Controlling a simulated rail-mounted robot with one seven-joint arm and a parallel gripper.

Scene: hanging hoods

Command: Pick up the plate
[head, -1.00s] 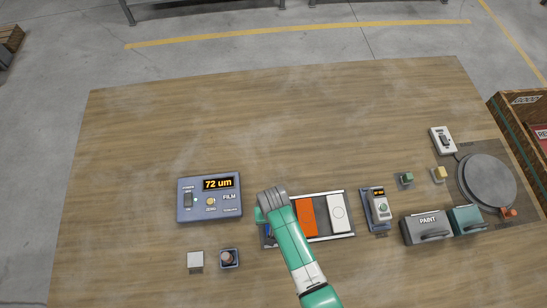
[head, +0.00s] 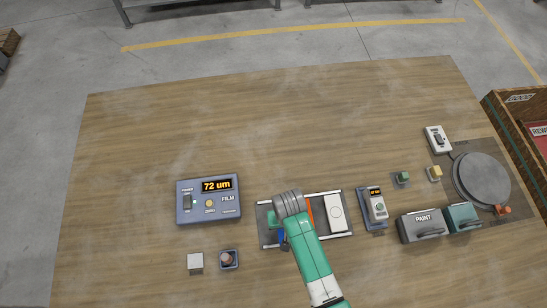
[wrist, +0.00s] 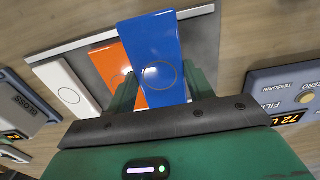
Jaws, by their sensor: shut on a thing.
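The blue plate (wrist: 150,55) is between the green fingers of my gripper (wrist: 160,88) in the wrist view, and the gripper is shut on it. It looks bigger and nearer than the other plates and covers part of the orange one, so it appears raised above the rack. In the head view my arm hides most of the blue plate (head: 282,238), and my gripper (head: 277,222) is over the left part of the rack. The orange plate (wrist: 112,58) and white plate (wrist: 66,88) lie in the rack (head: 345,234); the orange one is mostly hidden in the head view.
The film gauge (head: 209,210) reading 72 um stands left of the rack. A handheld meter in a cradle (head: 373,222), the paint box (head: 422,226), a teal box (head: 464,218) and a round grey disc (head: 482,179) are to the right. The table's back half is clear.

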